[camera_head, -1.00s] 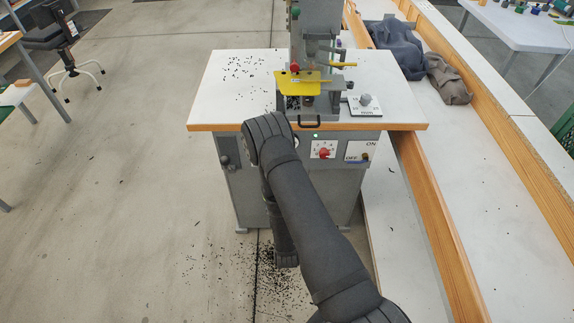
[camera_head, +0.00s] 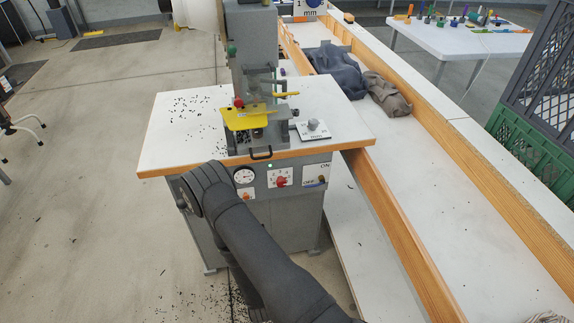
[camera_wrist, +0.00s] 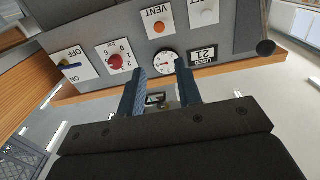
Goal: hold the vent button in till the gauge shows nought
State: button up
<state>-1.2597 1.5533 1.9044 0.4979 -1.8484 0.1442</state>
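The orange vent button (camera_wrist: 158,27) sits on a white plate marked VENT on the grey press front, upside down in the wrist view. It also shows beside my arm in the head view (camera_head: 246,196). The round white gauge (camera_wrist: 165,63) is next to it; it shows in the head view too (camera_head: 244,176). Its reading is too small to tell. My gripper (camera_wrist: 163,76) is open, its two blue-grey fingers apart in front of the panel near the gauge. The button looks clear of both fingers. In the head view my arm hides the gripper.
A red dial (camera_wrist: 115,61), an OFF/ON switch (camera_wrist: 70,65) and a counter reading 21 (camera_wrist: 202,56) share the panel. A dark round knob (camera_wrist: 265,47) sticks out at its side. Above are a white tabletop (camera_head: 180,128) and a yellow guard (camera_head: 248,117).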

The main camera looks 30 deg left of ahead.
jog(key=shift+w+a, duration=0.15)
jog(key=shift+w, duration=0.1)
jog(key=c, duration=0.3)
jog(key=w+a+n+g, duration=0.1)
jog(key=n, duration=0.1)
jog(key=w+n+g+y, duration=0.1)
jog(key=n, duration=0.1)
jog(key=w+a+n+g, duration=0.1)
jog(key=shift+w+a+f+n+y, duration=0.2)
jog(key=shift+a+f+n+y, duration=0.1)
jog(key=shift+n+y, duration=0.1)
grip_shut()
jog(key=w+d+n+g+y, duration=0.1)
jog(key=w+n+g, duration=0.1)
jog(key=n, duration=0.5)
jog(key=w+d+r+n+g+y, duration=0.1)
jog(key=w+d+n+g, duration=0.1)
jog(key=n+g, duration=0.2)
jog(key=w+d+n+g+y, duration=0.1)
jog(key=w+d+n+g, duration=0.1)
jog(key=n, duration=0.8)
jog(key=shift+w+r+g, duration=0.15)
jog(key=shift+w+g, duration=0.45)
jog(key=shift+g, duration=0.5)
jog(key=shift+d, duration=0.1)
